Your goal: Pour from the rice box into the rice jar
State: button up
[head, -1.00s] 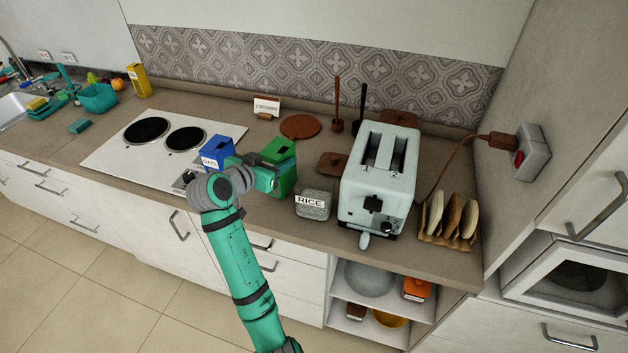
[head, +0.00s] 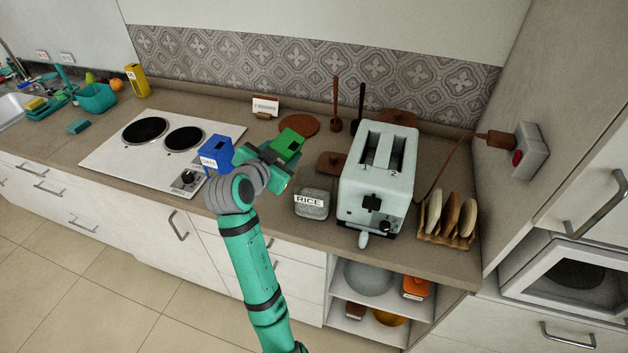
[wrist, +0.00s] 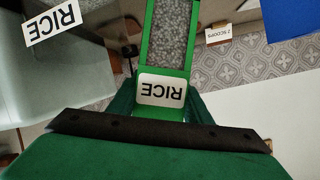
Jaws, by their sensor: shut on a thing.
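The green rice box (head: 290,143) is held by my gripper (head: 272,162), which is shut on it above the counter, left of the rice jar. In the wrist view the rice box (wrist: 162,112) shows its white RICE label and an open top with pale grains inside. The rice jar (head: 313,208) stands on the counter near the front edge, with a RICE label. In the wrist view the jar (wrist: 70,85) is at the left, apart from the box. How full the jar is cannot be told.
A toaster (head: 377,180) stands right of the jar, with a brown lid (head: 331,163) behind the jar. A "2 scoops" card (head: 265,105) and a round brown mat (head: 299,125) are behind.

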aim_at(294, 154)
jog(key=shift+s+d+f+m+y, duration=0.2)
jog(key=shift+d+m+y, duration=0.1)
jog(key=shift+d+m, duration=0.25)
jog(key=shift+s+d+r+m+t+y, duration=0.3)
jog(key=shift+d+r+m+t, duration=0.1)
jog(key=shift+r+m+t, duration=0.2)
jog(key=shift+f+m, duration=0.15)
jog(key=shift+m, duration=0.1)
jog(key=shift+f+m+t, duration=0.25)
jog(key=shift+m+t, duration=0.05)
jog(key=shift+m, duration=0.1)
jog(key=shift+r+m+y, duration=0.25)
jog(key=shift+m+y, duration=0.15)
jog(key=shift+m, duration=0.2)
jog(key=shift+w+a+f+m+t, duration=0.1)
jog(key=shift+a+f+m+t, duration=0.05)
jog(key=shift+f+m+t, duration=0.45)
jog(key=shift+r+m+t+y+p, duration=0.3)
jog(key=shift+r+m+p, duration=0.1)
jog(key=shift+m, duration=0.4)
jog(key=shift+s+d+r+m+t, duration=0.35)
jog(key=shift+d+m, duration=0.25)
jog(key=shift+m, duration=0.1)
dwell(0.3)
jog(key=shift+f+m+t+p, duration=0.25)
jog(key=shift+f+m+p, duration=0.25)
jog(key=shift+m, duration=0.3)
dwell(1.3)
